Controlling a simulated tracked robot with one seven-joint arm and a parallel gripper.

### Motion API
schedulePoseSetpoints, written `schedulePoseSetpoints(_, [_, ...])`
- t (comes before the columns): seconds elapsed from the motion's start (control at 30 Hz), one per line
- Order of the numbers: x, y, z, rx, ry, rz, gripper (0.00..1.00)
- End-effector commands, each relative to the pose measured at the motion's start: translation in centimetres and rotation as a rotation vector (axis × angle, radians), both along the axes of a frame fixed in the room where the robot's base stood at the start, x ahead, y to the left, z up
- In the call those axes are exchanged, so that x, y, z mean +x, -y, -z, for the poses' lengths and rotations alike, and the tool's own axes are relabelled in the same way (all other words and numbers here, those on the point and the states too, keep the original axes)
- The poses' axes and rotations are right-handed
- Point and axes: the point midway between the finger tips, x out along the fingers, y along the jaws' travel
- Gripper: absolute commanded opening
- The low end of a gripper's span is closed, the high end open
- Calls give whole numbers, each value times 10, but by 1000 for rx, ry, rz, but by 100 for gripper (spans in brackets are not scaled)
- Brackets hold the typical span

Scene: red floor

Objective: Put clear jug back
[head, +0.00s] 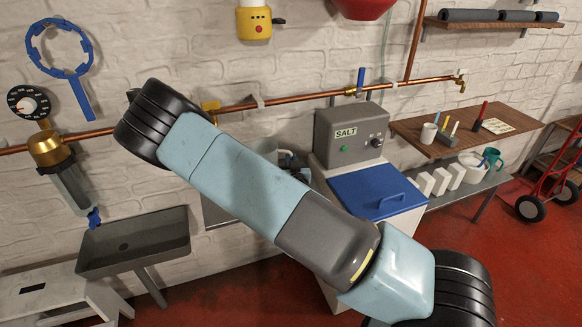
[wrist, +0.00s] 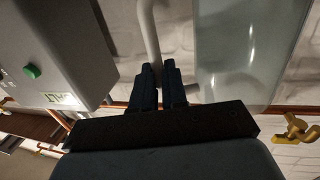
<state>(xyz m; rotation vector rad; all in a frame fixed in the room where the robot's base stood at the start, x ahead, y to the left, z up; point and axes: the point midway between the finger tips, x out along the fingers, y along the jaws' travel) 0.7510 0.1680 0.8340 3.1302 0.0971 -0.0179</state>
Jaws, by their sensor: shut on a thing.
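The clear jug (wrist: 245,50) fills the right part of the wrist view as a pale, see-through body. Its pale handle (wrist: 149,30) runs down between my gripper's dark fingers. My gripper (wrist: 160,85) is shut on that handle, with the jug body to the right of the fingers. The rest of the jug is cut off by the picture edge, so I cannot tell whether it touches a surface. In the head view my arm crosses the middle and my gripper is not visible.
A grey salt unit (head: 345,134) with a blue lid (head: 378,190) stands beside the arm; its green button (wrist: 32,71) shows close at left in the wrist view. A copper pipe (head: 300,97) runs along the wall. A grey sink (head: 135,245) is at left, a wooden shelf (head: 480,142) at right.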

Motion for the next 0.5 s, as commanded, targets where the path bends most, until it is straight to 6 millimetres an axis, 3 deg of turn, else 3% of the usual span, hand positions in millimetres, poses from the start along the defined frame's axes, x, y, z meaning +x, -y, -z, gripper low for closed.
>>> schedulePoseSetpoints(0.23, [0, -2, 27, -2, -1, -4, 0])
schedulePoseSetpoints(0.5, [-1, -3, 29, 0, 0, -5, 0])
